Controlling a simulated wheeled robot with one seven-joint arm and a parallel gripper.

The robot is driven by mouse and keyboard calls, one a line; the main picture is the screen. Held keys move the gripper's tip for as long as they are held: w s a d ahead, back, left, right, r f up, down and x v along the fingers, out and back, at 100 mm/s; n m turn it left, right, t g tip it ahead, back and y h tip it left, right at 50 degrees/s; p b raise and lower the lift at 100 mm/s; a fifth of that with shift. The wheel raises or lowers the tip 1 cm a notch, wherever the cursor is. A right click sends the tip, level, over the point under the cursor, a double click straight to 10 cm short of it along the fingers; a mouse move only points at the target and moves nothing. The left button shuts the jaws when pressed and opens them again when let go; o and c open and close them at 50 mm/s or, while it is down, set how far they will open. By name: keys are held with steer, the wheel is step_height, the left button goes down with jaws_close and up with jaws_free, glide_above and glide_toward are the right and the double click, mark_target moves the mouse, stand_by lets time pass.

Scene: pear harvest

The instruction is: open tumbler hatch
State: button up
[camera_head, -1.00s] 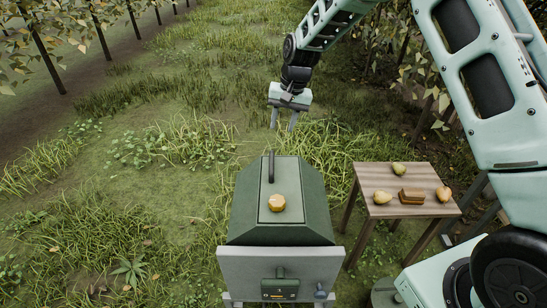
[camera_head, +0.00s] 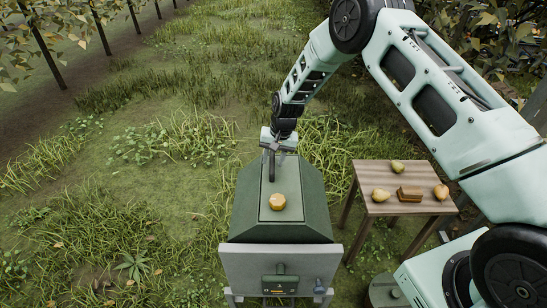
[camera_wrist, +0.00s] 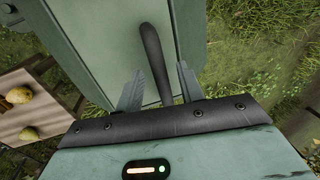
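The tumbler (camera_head: 310,215) is a dark green box with slanted sides in the head view. Its hatch (camera_head: 296,190) is a flat green panel on top and looks closed. A dark bar handle (camera_head: 270,168) stands at the hatch's far end. A round yellow-orange thing (camera_head: 278,202) lies on the hatch. My gripper (camera_head: 272,151) is at the handle's far end. In the wrist view the fingers of my gripper (camera_wrist: 160,85) are spread apart, with the handle (camera_wrist: 151,48) showing between them. I cannot tell whether they touch it.
A wooden table (camera_head: 370,172) right of the tumbler holds several pears (camera_head: 380,195) and a brown block (camera_head: 409,194). A grey panel (camera_head: 240,262) with a small control box (camera_head: 280,285) is at the tumbler's near end. Grass lies open to the left.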

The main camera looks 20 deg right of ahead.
steer(key=shift+c, duration=0.4)
jaws_close()
